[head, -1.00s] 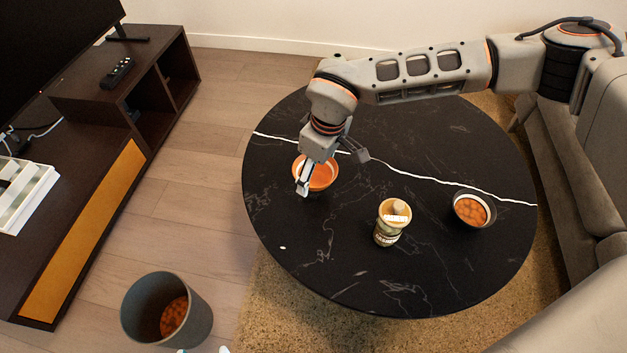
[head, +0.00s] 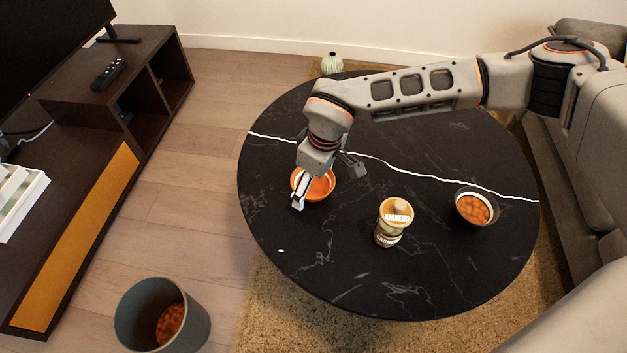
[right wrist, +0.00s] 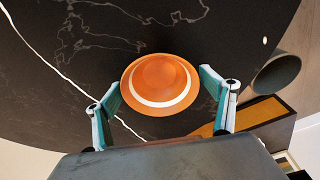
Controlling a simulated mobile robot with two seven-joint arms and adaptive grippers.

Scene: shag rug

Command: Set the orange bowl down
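The orange bowl (head: 320,186) is at the left part of the round black table (head: 330,265), low over its top. I cannot tell whether its base touches the table. My right gripper (right wrist: 160,80) has its fingers on opposite sides of the bowl, tips at the rim. The orange bowl (right wrist: 160,101) fills the space between the fingers in the right wrist view. In the head view, the right gripper (head: 318,189) reaches down over the bowl and hides part of its rim. My left gripper is not in view.
A labelled tub (head: 391,235) stands right of the bowl, and a dark bowl with orange contents (head: 458,217) is farther right. A grey bin (head: 130,325) is on the floor at lower left. The table's front left is clear.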

